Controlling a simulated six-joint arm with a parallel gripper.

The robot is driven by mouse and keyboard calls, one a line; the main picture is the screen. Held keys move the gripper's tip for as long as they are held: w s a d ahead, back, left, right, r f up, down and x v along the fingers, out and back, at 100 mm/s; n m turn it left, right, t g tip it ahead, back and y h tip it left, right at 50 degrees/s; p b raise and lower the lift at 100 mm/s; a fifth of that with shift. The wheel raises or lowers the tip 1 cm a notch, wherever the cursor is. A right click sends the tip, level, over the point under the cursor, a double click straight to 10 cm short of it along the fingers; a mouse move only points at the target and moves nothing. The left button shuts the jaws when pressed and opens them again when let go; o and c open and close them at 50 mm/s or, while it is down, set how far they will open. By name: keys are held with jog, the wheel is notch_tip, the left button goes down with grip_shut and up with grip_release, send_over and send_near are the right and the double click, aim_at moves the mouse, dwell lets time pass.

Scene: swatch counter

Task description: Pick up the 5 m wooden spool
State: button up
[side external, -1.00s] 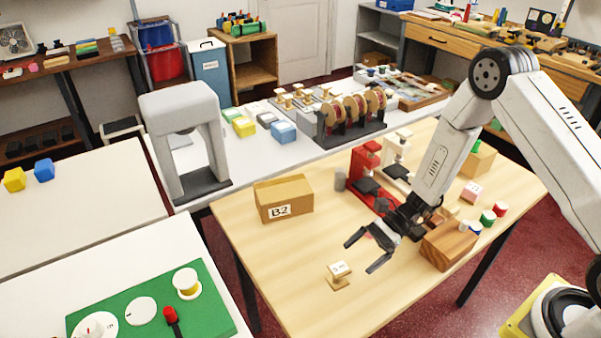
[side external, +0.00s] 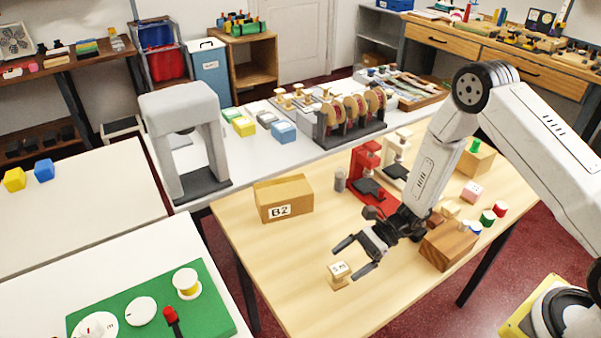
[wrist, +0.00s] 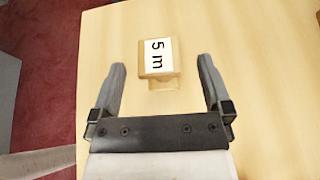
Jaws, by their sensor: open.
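The wooden spool (side external: 339,274) stands on the light wood table near its front left edge. Its white top label reads "5 m" in the wrist view (wrist: 157,58). My gripper (side external: 350,258) is open and empty, its fingers pointing toward the spool from the right. In the wrist view my gripper (wrist: 161,70) has one finger on each side, with the spool between and slightly ahead of the fingertips. The fingers do not visibly touch it; their exact height against it is hard to tell.
A cardboard box marked B2 (side external: 284,198) stands behind the spool on the table (side external: 300,240). A red press (side external: 371,176) stands further back. A wooden block (side external: 447,245) and several small coloured spools are to the right. The table around the spool is clear.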

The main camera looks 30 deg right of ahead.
aim_at(332, 271)
jog(key=shift+x, duration=2.5)
jog(key=shift+s, duration=0.1)
jog(key=shift+c, duration=0.2)
jog(key=c, duration=1.3)
jog(key=shift+r, duration=0.1)
jog(key=shift+r, duration=1.05)
jog(key=shift+s+d+r, duration=0.7)
jog(key=shift+s+r, duration=1.1)
jog(key=shift+s, duration=0.4)
jog(key=shift+s+d+r, duration=0.75)
jog(key=shift+s+r, duration=1.05)
jog(key=shift+s, duration=0.45)
jog(key=shift+s+d+r, duration=0.7)
jog(key=shift+s+r, duration=1.05)
jog(key=shift+s, duration=0.45)
